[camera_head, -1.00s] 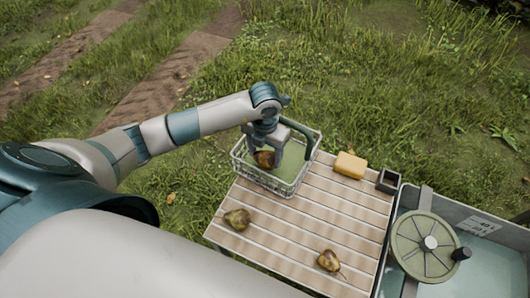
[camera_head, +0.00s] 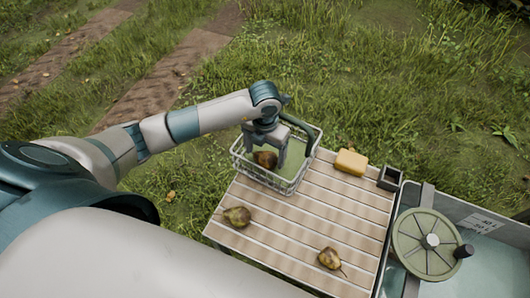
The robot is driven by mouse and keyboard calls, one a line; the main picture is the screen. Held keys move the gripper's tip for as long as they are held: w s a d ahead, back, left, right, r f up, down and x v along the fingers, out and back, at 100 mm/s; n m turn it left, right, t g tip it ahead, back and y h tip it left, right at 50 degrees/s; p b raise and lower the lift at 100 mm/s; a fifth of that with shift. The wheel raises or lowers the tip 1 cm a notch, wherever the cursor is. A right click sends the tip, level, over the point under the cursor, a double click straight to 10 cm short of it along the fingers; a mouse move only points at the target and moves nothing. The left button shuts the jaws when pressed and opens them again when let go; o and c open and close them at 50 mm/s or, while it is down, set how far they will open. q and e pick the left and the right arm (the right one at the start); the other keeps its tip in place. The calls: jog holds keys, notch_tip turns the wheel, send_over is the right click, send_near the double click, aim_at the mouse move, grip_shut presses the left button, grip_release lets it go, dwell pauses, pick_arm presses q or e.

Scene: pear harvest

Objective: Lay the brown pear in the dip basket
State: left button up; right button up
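A brown pear (camera_head: 265,160) is inside the wire dip basket (camera_head: 291,188), near its left side. The basket has a green floor and a dark green handle, and it stands at the far left end of the slatted table. My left gripper (camera_head: 266,158) reaches down into the basket. Its fingers are spread on either side of the pear, with a gap visible. The gripper body partly hides the pear's top. My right gripper is not in view.
Two more pears lie on the slatted table (camera_head: 318,212): one at the left (camera_head: 237,217), one at the front (camera_head: 330,259). A yellow sponge-like block (camera_head: 350,162) and a small dark box (camera_head: 390,179) are at the back. A tank with a green handwheel (camera_head: 410,245) stands at right.

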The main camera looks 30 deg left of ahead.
aim_at(265, 153)
pick_arm(q)
jog(key=shift+r, duration=0.1)
jog(key=shift+r+p, duration=0.45)
jog(key=shift+p, duration=0.1)
notch_tip(265, 153, up, 12)
jog(key=b, duration=0.4)
dwell(0.7)
